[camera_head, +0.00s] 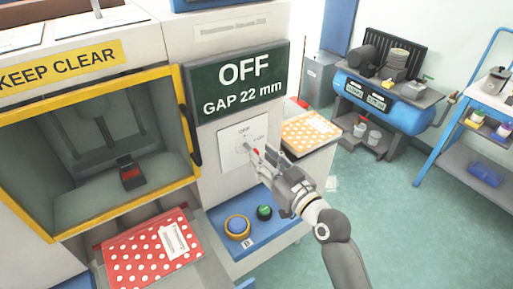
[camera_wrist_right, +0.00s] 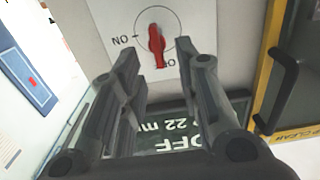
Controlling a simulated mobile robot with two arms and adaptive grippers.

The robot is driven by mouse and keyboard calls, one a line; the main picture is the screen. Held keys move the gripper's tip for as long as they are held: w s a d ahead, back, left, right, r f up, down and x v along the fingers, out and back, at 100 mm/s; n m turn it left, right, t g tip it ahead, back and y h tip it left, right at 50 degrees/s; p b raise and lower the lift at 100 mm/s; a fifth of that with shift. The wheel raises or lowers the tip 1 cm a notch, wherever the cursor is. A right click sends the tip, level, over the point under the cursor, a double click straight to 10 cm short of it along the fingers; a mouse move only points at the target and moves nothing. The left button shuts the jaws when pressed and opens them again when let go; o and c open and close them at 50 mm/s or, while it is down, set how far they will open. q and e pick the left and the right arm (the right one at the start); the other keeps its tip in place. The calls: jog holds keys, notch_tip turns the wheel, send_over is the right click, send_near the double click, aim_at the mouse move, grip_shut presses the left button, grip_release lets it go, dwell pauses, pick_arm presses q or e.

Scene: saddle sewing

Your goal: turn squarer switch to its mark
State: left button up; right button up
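The switch is a red lever (camera_wrist_right: 156,42) on a pale plate (camera_head: 232,160) under the green display (camera_head: 240,80), which reads OFF, GAP 22 mm. In the wrist view the lever lies roughly along the picture's vertical, inside a thin printed circle, with partly hidden lettering around it. My right gripper (camera_head: 260,153) is in front of the plate's right side. In the wrist view its fingers (camera_wrist_right: 146,62) are apart, with the tips just beside the lever's lower end. I cannot tell whether they touch it. My left gripper is not in view.
A yellow-framed opening (camera_head: 100,222) is left of the plate. Red dotted (camera_head: 150,250) and orange dotted (camera_head: 309,132) pieces lie to the sides. A blue compressor (camera_head: 400,110) stands at the back right, beyond open floor.

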aim_at(258, 153)
jog(key=shift+x, duration=1.85)
grip_shut()
